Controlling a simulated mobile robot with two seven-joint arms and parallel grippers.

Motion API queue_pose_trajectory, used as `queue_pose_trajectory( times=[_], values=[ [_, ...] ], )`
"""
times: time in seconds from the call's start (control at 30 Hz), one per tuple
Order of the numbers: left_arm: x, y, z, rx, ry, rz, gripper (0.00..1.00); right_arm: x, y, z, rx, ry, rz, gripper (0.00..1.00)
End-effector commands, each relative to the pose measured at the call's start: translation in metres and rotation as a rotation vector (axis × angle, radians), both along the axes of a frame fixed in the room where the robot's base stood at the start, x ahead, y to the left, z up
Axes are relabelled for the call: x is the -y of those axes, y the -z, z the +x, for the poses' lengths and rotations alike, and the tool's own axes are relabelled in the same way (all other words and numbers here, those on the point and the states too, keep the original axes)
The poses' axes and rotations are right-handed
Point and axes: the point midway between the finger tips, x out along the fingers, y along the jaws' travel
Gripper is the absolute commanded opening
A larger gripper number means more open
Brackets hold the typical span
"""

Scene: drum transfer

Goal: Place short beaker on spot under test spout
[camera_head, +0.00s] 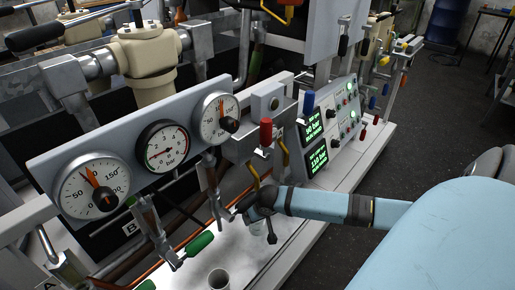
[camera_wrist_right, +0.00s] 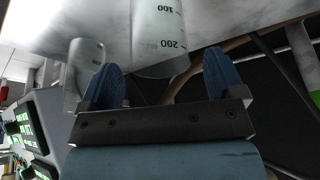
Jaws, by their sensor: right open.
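A clear beaker (camera_head: 257,229) stands on the white bench top in the head view, partly hidden by my right gripper (camera_head: 257,216). In the right wrist view, a beaker with 100 and 200 marks (camera_wrist_right: 160,45) lies between the spread blue fingers of the right gripper (camera_wrist_right: 162,80), with a gap on each side. Another glass vessel (camera_wrist_right: 85,72) shows left of the fingers in the wrist view. Which beaker is the short one I cannot tell. A yellow spout pipe (camera_head: 252,176) hangs just above the gripper. My left gripper is out of view.
Pressure gauges (camera_head: 92,186) line the grey panel at left. A red handle (camera_head: 266,132) and a blue handle (camera_head: 308,103) stand above the spouts. Green displays (camera_head: 318,158) are behind. Dark floor at right is open.

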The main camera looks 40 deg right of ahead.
Motion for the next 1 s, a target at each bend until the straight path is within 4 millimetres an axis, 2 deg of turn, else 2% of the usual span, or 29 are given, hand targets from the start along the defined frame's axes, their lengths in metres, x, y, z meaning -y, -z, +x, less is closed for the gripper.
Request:
queue_pose_trajectory(
  times=[0.03,0.2,0.4,0.5,0.67,1.0],
  values=[
    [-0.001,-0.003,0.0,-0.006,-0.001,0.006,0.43,-0.005,0.0,-0.016,-0.008,-0.003,0.001,0.88],
    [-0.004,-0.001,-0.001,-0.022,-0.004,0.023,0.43,-0.018,0.0,-0.057,-0.007,-0.001,0.003,0.88],
    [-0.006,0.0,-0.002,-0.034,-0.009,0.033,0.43,-0.029,0.001,-0.093,-0.005,0.0,0.002,0.88],
    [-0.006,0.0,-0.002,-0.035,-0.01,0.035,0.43,-0.033,0.002,-0.105,-0.005,-0.001,0.001,0.88],
    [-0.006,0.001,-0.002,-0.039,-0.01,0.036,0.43,-0.035,0.002,-0.113,-0.002,0.0,0.001,0.88],
    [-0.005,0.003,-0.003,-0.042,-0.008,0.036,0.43,-0.036,0.002,-0.113,-0.002,0.0,0.001,0.88]
  ],
)
